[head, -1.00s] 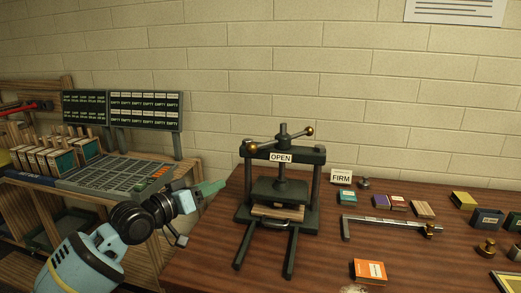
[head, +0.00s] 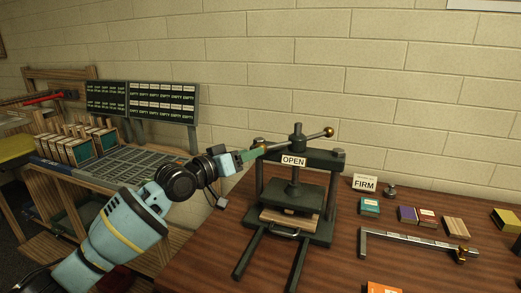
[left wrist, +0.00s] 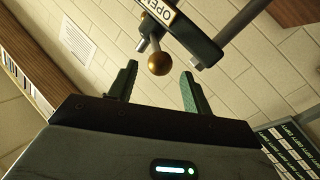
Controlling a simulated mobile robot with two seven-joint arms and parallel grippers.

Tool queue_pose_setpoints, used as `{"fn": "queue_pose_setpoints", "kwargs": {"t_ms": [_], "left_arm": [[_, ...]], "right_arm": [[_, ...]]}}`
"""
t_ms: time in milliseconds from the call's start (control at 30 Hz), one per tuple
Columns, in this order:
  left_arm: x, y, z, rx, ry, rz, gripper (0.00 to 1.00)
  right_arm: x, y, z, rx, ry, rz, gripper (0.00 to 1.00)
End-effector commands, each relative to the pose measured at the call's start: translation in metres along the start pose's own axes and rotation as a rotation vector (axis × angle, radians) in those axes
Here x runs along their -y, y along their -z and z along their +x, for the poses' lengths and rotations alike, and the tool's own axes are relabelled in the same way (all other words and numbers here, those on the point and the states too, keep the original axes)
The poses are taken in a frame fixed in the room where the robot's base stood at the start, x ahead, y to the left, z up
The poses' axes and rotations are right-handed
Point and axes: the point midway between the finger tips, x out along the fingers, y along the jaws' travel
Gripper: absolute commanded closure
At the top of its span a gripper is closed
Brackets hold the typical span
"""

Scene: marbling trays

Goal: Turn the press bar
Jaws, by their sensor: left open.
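The dark press (head: 296,185) stands on the wooden table with a white OPEN sign (head: 293,161) on its crossbeam. Its press bar (head: 313,136) lies across the top of the screw, with a brass knob (head: 328,131) at the right end. The bar's left end is partly hidden at my left gripper (head: 250,154). In the left wrist view a brass knob (left wrist: 158,63) shows between the tips of my open green fingers (left wrist: 159,82), with a visible gap on both sides. A wooden block sits under the platen. My right gripper is out of view.
A FIRM card (head: 364,184), small coloured boxes and a metal bar tool (head: 415,245) lie right of the press. A tray rack (head: 130,163) and EMPTY boards (head: 163,101) stand at the left. The wall is close behind.

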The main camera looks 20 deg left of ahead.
Motion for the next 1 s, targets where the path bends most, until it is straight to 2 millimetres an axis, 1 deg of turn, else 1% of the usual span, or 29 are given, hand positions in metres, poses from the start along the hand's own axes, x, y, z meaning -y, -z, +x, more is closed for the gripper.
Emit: {"fn": "queue_pose_setpoints", "kwargs": {"t_ms": [33,100,300,500,733,767,1000], "left_arm": [[0.0,0.001,0.009,-0.002,-0.001,-0.003,0.51],[0.0,0.0,0.019,0.0,-0.001,-0.002,0.51],[0.001,0.0,0.04,-0.001,0.0,-0.002,0.51],[0.0,0.0,0.048,0.001,0.0,0.0,0.51],[0.0,0.0,0.048,0.0,0.0,0.0,0.51],[0.0,0.0,0.048,0.0,0.0,0.0,0.53],[0.0,0.0,0.048,0.0,0.0,0.0,0.84]], "right_arm": [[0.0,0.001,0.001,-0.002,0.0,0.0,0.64],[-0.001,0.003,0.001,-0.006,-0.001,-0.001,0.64],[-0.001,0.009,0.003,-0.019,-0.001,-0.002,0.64],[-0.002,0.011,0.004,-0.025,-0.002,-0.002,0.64],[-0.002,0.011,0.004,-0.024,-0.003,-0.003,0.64],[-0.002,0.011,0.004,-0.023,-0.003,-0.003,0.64],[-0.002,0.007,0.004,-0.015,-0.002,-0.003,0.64]]}}
